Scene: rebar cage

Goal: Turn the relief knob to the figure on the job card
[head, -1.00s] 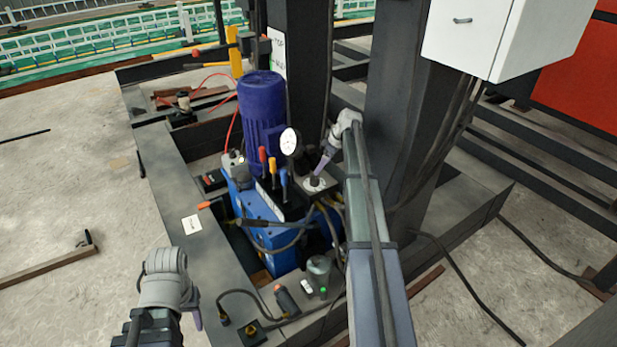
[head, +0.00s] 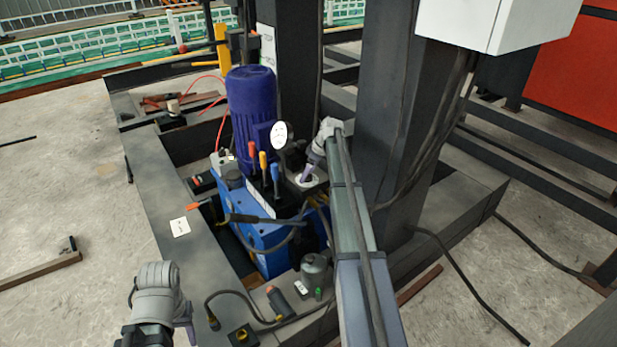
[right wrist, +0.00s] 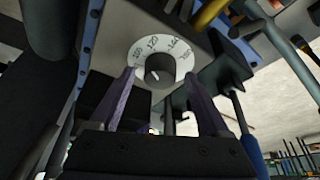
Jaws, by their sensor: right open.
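The relief knob (right wrist: 159,69) is a dark round knob with a light pointer mark, set in a white numbered dial (right wrist: 140,52) in the right wrist view. In the head view this gripper (head: 305,174) hides most of the knob above the white dial. A small white card (head: 180,227) lies on the dark beam, its writing too small to read. My left gripper (head: 187,331) is low at left, away from the unit.
Beside the knob stand a round gauge (head: 279,136), levers with red, orange and blue handles (head: 263,165), and a blue motor (head: 250,110). Dark posts (head: 390,120) rise behind my right arm. A grey canister (head: 315,268) and cables lie in front.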

